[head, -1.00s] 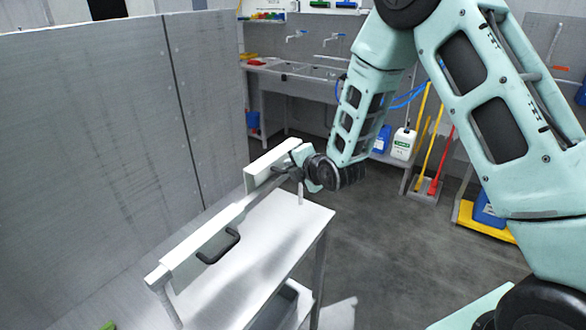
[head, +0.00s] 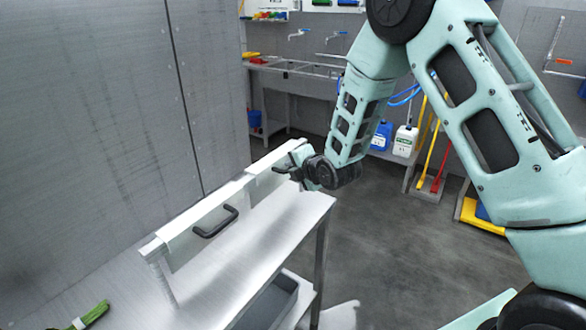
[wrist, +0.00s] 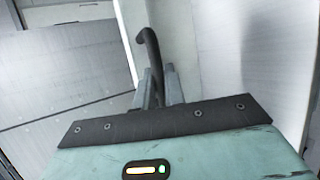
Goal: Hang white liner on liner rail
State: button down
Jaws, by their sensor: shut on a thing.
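The white liner (head: 266,182) is a pale panel at the far end of the liner rail (head: 152,246), its top edge roughly level with the rail. My gripper (head: 292,168) is shut on its dark handle from the right. In the wrist view, the grey fingers of my gripper (wrist: 158,88) close around the dark bent handle, with the pale liner (wrist: 178,35) behind it. The rail runs lengthwise above the white table. I cannot tell whether the liner fully rests on the rail.
A second pale panel (head: 186,240) with a black handle (head: 216,222) hangs on the near part of the rail. The white table (head: 240,262) has a bare top, with a grey bin (head: 268,303) below. A grey wall (head: 85,120) stands close on the left.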

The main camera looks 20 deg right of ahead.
jog(key=shift+f, duration=0.1)
dwell(0.3)
jog(key=c, duration=1.4)
grip_release()
jog(key=b+v, duration=1.3)
jog(key=v, duration=0.4)
jog(key=shift+s, duration=0.15)
